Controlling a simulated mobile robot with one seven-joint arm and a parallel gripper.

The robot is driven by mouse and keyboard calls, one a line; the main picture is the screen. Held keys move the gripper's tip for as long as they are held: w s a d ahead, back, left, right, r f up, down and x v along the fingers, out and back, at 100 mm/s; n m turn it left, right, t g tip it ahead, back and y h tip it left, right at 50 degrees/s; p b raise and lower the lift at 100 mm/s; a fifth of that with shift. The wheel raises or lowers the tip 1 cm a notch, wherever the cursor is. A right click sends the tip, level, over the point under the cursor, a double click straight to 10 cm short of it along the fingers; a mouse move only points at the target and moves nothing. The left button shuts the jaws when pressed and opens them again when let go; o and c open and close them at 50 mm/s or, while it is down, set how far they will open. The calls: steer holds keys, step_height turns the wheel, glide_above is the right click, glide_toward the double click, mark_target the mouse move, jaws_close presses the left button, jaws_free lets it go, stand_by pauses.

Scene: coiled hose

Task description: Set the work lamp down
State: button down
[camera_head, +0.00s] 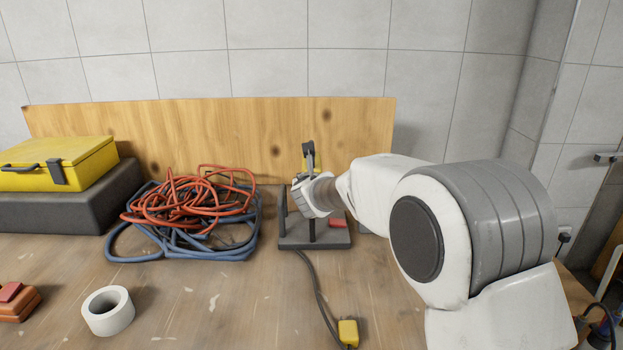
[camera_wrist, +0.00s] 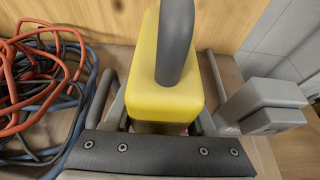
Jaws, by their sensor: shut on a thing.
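The work lamp shows a yellow body with a thick dark grey bar over it in the wrist view (camera_wrist: 170,100). In the head view only a small yellow part with a dark grey top (camera_head: 309,158) shows above my wrist. My gripper (camera_head: 310,197) is shut on the lamp; its fingers reach along the yellow body in the wrist view, and their contact is partly hidden. Directly below in the head view is a dark grey base plate (camera_head: 298,243) with upright posts and a red piece. I cannot tell whether the lamp touches this plate.
Red and blue coiled hoses (camera_head: 190,205) lie left of the plate. A yellow case (camera_head: 60,165) on a dark block, a white tape roll (camera_head: 108,311) and an orange-red item (camera_head: 17,300) are further left. A cord runs forward to a yellow box (camera_head: 348,332). A wooden board (camera_head: 240,130) stands behind.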

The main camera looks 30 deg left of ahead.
steer(key=shift+r, duration=0.1)
steer(key=shift+c, duration=1.1)
jaws_free()
steer(key=shift+f, duration=0.25)
steer(key=shift+s+r, duration=0.1)
steer(key=v, duration=1.2)
